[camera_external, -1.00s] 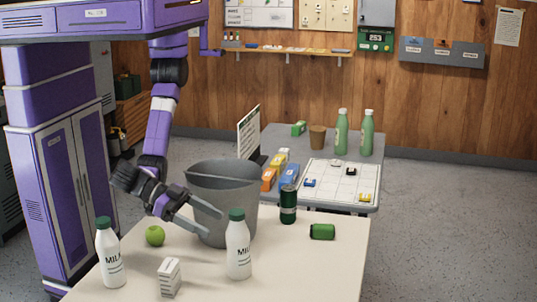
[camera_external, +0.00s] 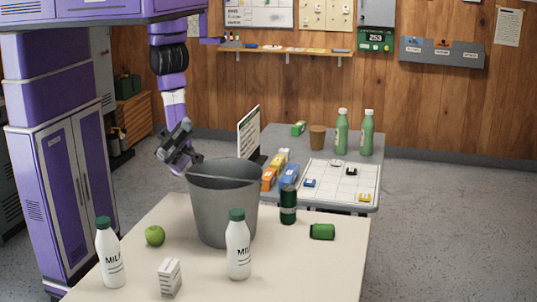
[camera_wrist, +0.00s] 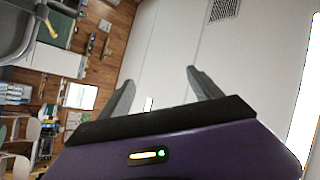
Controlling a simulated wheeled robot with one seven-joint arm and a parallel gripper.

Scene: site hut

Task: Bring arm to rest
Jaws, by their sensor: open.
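My gripper (camera_external: 178,155) is raised above the far left rim of the grey bucket (camera_external: 222,210) in the external view. Its fingers are partly hidden there. In the wrist view my gripper (camera_wrist: 160,88) shows two fingers spread apart with nothing between them, facing the ceiling and the wall. The bucket stands upright on the cream table (camera_external: 320,265). Its inside is mostly hidden.
On the cream table are two milk bottles (camera_external: 110,255) (camera_external: 238,248), a green apple (camera_external: 155,236), a small white carton (camera_external: 169,278), an upright dark green can (camera_external: 288,204) and a green can on its side (camera_external: 322,231). A grey table (camera_external: 285,137) with bottles stands behind.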

